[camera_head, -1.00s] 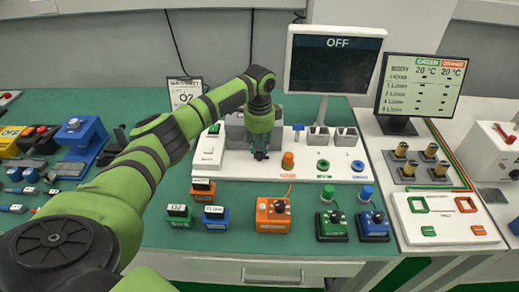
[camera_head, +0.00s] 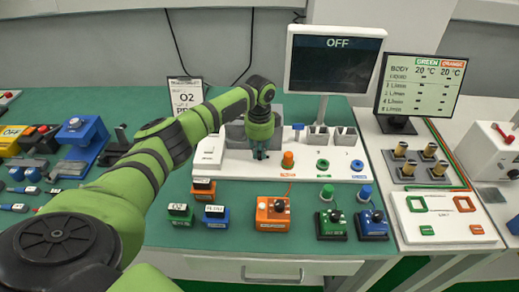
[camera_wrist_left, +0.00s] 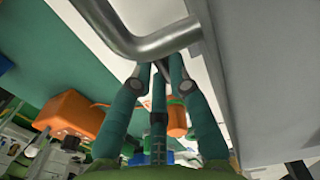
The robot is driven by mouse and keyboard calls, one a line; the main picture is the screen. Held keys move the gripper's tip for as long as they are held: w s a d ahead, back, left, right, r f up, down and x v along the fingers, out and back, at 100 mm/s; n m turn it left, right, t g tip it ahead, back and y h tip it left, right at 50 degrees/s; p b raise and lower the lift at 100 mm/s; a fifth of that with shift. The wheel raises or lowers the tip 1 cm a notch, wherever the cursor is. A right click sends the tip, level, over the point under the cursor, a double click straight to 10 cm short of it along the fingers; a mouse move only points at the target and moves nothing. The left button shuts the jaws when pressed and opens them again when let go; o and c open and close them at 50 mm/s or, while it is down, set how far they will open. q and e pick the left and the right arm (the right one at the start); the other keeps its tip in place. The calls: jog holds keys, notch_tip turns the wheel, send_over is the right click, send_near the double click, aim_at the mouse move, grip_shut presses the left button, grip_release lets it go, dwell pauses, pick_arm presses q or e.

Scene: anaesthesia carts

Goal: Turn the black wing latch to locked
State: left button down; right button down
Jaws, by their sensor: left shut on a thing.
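My left gripper (camera_head: 260,152) points down at the white panel (camera_head: 330,166), in front of the grey box (camera_head: 234,132). In the left wrist view its fingers (camera_wrist_left: 160,72) come together beside a grey metal tube (camera_wrist_left: 160,43). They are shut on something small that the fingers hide. I cannot make out the black wing latch apart from the dark fingertips, so its angle cannot be told. My right gripper is not in view.
An orange knob (camera_head: 288,160) and a green ring (camera_head: 322,165) stand right of the gripper. Orange (camera_head: 271,223), green (camera_head: 331,233) and blue (camera_head: 372,231) boxes stand in front. The monitor (camera_head: 334,62) behind reads OFF.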

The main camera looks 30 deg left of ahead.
pick_arm(q)
jog(key=shift+d+r+n+p, duration=0.1)
jog(key=shift+r+n+p, duration=0.05)
jog(key=shift+n+p, duration=1.35)
jog(key=n+p, duration=0.3)
jog(key=n, duration=0.1)
jog(key=shift+w+d+n, duration=0.1)
jog(key=shift+w+n, duration=0.05)
jog(key=shift+n, duration=0.15)
jog(key=n+p, duration=0.2)
jog(key=n, duration=0.2)
jog(key=shift+w+n, duration=0.1)
jog(key=shift+n, duration=0.2)
jog(key=shift+w+n+p, duration=0.1)
jog(key=shift+n+p, duration=0.35)
jog(key=shift+n, duration=1.55)
